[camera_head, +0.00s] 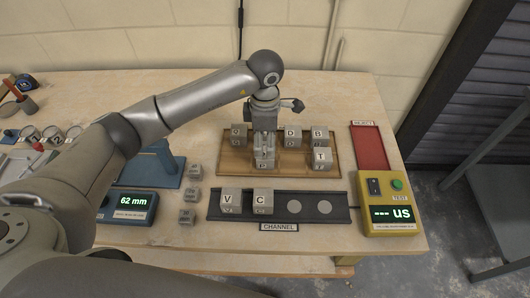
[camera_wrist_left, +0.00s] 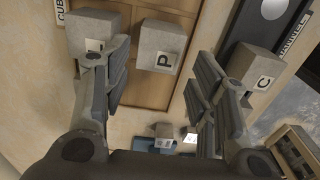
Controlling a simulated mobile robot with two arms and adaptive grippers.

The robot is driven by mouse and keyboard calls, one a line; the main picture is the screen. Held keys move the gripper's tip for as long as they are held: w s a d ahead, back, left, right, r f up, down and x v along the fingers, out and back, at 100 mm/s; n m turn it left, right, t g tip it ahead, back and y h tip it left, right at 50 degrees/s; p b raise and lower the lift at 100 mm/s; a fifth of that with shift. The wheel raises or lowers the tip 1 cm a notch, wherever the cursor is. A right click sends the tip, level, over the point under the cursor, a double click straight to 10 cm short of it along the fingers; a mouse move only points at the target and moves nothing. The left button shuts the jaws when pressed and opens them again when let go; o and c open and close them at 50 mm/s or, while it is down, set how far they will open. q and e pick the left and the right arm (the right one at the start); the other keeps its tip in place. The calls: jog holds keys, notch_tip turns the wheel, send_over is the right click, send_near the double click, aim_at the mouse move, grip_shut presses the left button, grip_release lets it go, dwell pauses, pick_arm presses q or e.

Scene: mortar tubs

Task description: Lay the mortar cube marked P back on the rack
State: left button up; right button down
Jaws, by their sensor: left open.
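The grey mortar cube marked P (camera_wrist_left: 160,47) shows in the left wrist view, over the wooden rack (camera_wrist_left: 190,20), between and just beyond my left fingertips. My left gripper (camera_wrist_left: 159,78) is open, with a gap visible on both sides of the cube. In the head view my left gripper (camera_head: 264,143) points down over the front middle of the rack (camera_head: 225,158) and largely hides the cube below it. My right gripper is not in view.
Cubes marked D (camera_head: 291,134), B (camera_head: 318,135) and T (camera_head: 321,157) stand on the rack. Cubes V (camera_head: 230,199) and C (camera_head: 262,200) sit on the black channel strip (camera_head: 345,205). A red tray (camera_head: 369,148) and yellow tester (camera_head: 388,205) are at right.

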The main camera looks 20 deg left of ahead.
aim_at(265, 153)
pick_arm(q)
notch_tip(265, 153, up, 5)
jog(key=shift+r+b, duration=0.2)
jog(key=shift+b, duration=0.2)
dwell(0.3)
